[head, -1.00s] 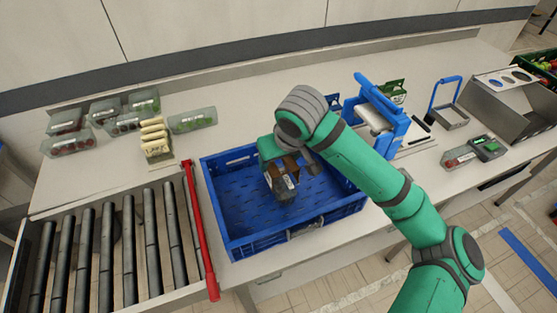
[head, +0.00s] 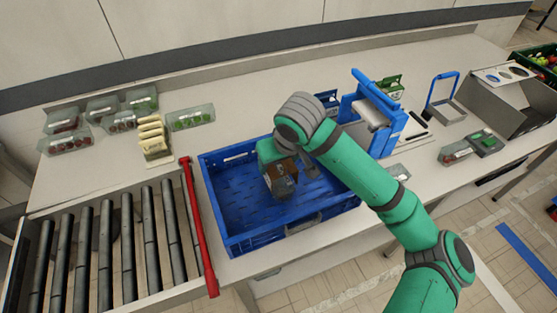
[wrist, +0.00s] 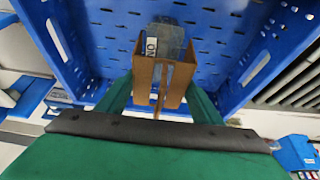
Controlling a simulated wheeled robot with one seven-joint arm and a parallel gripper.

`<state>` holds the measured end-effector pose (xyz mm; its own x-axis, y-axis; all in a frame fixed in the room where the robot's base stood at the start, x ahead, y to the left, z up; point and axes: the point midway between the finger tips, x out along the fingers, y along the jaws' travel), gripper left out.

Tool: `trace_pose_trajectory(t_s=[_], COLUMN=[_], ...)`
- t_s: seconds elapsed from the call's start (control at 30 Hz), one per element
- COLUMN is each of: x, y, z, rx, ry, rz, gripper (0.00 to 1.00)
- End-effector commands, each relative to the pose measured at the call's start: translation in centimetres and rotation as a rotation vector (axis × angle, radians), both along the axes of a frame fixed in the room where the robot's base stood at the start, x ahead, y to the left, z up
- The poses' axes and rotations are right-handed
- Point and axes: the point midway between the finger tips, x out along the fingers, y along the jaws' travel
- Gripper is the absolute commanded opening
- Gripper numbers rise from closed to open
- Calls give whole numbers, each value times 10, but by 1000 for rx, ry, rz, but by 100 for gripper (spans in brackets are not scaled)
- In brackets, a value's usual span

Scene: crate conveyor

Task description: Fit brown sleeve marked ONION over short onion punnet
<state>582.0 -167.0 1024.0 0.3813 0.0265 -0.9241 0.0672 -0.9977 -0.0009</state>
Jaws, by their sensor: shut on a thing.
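The brown sleeve (wrist: 145,78) is between the two green fingers of my gripper (wrist: 160,98), which is shut on it. In the head view the sleeve (head: 284,171) is low inside the blue crate (head: 240,239), below my gripper (head: 278,155). A clear grey punnet (wrist: 171,38) shows just beyond the sleeve in the wrist view, in line with its opening. A white label with part of the word ONION (wrist: 151,46) shows beside it. I cannot tell how far the sleeve goes around the punnet, or what is in it.
A red bar (head: 197,225) and the roller conveyor (head: 110,240) lie left of the crate. Several clear punnets (head: 190,118) and a stack of pale sleeves (head: 152,138) stand behind. A blue-framed device (head: 380,105) stands right of the crate. Much of the crate floor is clear.

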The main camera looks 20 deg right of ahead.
Motion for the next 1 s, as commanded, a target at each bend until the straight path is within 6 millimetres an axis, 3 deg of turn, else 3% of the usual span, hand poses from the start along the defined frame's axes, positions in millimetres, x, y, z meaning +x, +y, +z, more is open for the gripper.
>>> trace_pose_trajectory(t_s=[0.53,1.0], x=[-2,-3], y=[-3,-6], z=[-14,-14], rx=[0,0], ry=[0,0], rz=[-3,-8], gripper=[39,39])
